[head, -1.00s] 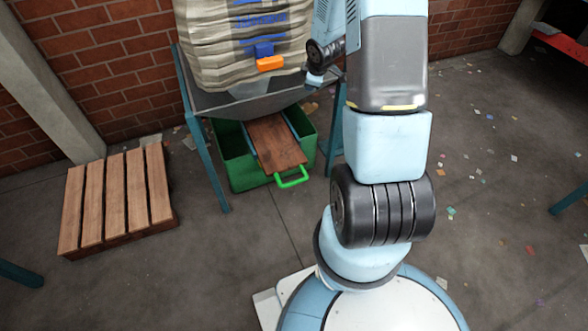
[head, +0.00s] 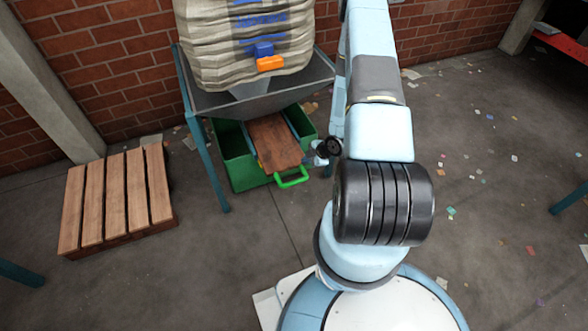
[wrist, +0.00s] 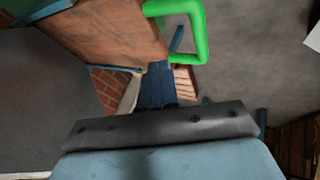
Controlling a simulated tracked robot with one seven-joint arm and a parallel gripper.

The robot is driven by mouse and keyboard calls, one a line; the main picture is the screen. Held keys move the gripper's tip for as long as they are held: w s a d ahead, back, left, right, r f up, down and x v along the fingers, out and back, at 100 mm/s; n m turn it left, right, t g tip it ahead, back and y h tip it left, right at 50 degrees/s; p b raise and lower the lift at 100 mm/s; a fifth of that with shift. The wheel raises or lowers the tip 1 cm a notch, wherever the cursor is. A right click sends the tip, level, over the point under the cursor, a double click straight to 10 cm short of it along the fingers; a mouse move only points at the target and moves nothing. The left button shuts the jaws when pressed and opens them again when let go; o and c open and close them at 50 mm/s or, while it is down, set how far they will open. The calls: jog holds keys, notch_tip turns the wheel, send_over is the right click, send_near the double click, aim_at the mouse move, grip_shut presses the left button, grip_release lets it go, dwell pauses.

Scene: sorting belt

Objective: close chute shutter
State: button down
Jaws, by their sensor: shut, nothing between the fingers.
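The chute shutter is a brown wooden board (head: 274,143) with a green handle (head: 293,178) at its near end. It sticks out from under the grey hopper (head: 308,84), over a green bin (head: 238,176). In the wrist view the board (wrist: 112,30) fills the upper left and the green handle (wrist: 199,40) stands beside it. My gripper (head: 312,161) is low, just right of the board's near end and handle. In the wrist view its dark fingers (wrist: 157,70) are together and empty. They appear apart from the handle, though the exact gap is unclear.
Blue legs (head: 206,170) hold the hopper up. A wooden pallet (head: 117,200) lies at the left. The floor in front of the handle is clear; paper scraps lie at the right.

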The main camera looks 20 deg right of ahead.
aim_at(294, 168)
jog(key=shift+s+a+f, duration=0.15)
jog(key=shift+a+f, duration=0.05)
jog(key=shift+f, duration=0.35)
jog(key=x, duration=0.9)
jog(key=shift+a+f, duration=0.15)
jog(key=shift+a, duration=0.05)
jog(key=shift+w, duration=0.25)
